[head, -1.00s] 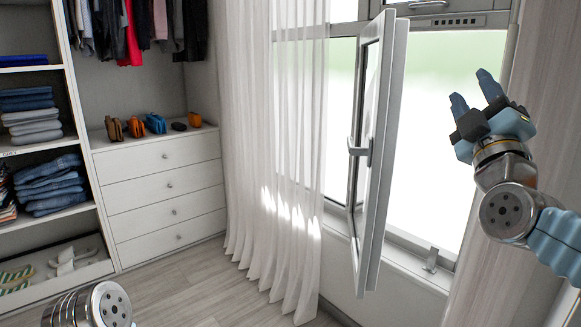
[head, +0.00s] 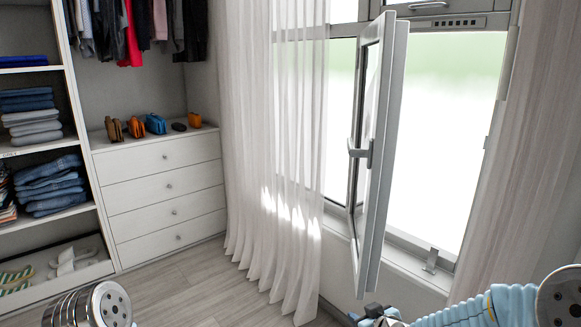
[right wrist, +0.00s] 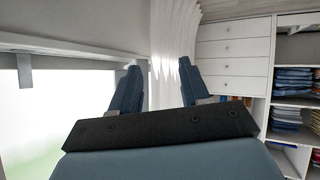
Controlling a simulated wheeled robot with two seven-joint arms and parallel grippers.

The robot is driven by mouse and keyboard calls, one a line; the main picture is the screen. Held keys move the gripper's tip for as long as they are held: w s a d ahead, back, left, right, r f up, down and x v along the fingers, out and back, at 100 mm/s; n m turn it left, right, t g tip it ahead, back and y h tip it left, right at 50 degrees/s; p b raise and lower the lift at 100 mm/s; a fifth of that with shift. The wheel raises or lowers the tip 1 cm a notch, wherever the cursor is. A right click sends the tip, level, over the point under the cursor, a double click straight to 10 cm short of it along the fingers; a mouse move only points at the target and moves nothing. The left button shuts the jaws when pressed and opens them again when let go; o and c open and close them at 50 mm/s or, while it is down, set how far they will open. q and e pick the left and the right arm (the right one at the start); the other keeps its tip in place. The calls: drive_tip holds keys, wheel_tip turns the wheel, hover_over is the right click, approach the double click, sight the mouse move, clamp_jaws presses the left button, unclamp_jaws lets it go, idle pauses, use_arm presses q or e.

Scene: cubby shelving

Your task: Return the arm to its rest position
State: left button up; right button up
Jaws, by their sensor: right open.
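My right gripper (head: 376,316) is at the bottom edge of the head view, right of centre, below the open window sash (head: 378,150). My light-blue right forearm comes in from the lower right corner. In the right wrist view the two dark blue fingers of my right gripper (right wrist: 158,88) stand wide apart with nothing between them. On the left, only a round silver joint of my left arm shows at the bottom of the head view; the left gripper is not visible.
The sash is swung into the room, beside a sheer curtain (head: 275,170) and above the sill (head: 400,268). A white drawer unit (head: 165,190) and shelves with folded clothes stand at the left. The wooden floor (head: 215,292) in front of the drawers is clear.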

drive_tip(key=s+a+f+m+g, duration=0.2)
drive_tip(key=s+f+g, duration=0.1)
drive_tip(key=s+f, duration=0.5)
drive_tip(key=s+a+f+m+g+y, duration=0.1)
drive_tip(key=s+f+g, duration=0.3)
drive_tip(key=s+f, duration=0.4)
drive_tip(key=s+a+f+m+g, duration=0.3)
drive_tip(key=s+f, duration=0.5)
drive_tip(key=s, duration=0.2)
drive_tip(key=shift+s+a+f+g, duration=0.3)
drive_tip(key=shift+s+a+f, duration=0.05)
drive_tip(key=shift+w+y, duration=0.1)
drive_tip(key=shift+y, duration=0.2)
